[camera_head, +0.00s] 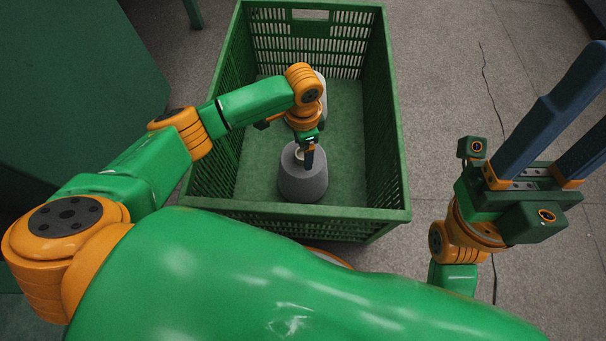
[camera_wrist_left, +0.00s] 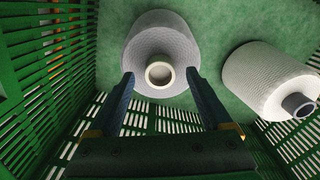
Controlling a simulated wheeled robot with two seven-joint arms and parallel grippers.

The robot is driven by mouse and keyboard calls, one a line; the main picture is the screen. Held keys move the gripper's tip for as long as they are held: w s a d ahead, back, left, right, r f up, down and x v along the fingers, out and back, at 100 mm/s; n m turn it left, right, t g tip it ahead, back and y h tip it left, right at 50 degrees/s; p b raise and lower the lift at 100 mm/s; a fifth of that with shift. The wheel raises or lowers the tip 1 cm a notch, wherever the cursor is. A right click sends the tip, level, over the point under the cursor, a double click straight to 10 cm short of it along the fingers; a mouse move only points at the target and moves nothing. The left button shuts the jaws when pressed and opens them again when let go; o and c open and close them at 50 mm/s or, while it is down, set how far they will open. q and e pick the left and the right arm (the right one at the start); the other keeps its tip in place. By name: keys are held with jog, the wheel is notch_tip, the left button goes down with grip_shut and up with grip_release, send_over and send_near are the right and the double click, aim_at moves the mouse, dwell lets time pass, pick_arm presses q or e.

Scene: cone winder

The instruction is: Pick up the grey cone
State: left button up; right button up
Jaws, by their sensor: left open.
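The grey cone (camera_head: 303,182) stands upright on the floor of the green crate (camera_head: 400,190), near its front wall. In the left wrist view the grey cone (camera_wrist_left: 160,35) shows its pale tube end toward the camera. My left gripper (camera_head: 307,155) points down over the cone's top. In the left wrist view my left gripper (camera_wrist_left: 163,82) is open, its two dark fingers on either side of the tube end. Whether they touch the cone, I cannot tell. My right gripper (camera_head: 572,125) is open and empty, outside the crate at the right.
A second, cream cone (camera_wrist_left: 265,75) with a dark tube end lies to the right in the left wrist view. In the head view my left wrist mostly hides it. The crate's slatted walls stand close around. A dark cable (camera_head: 490,85) lies on the floor at right.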

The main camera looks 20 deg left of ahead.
pick_arm(q)
jog(key=shift+r, duration=0.1)
grip_shut()
dwell(1.3)
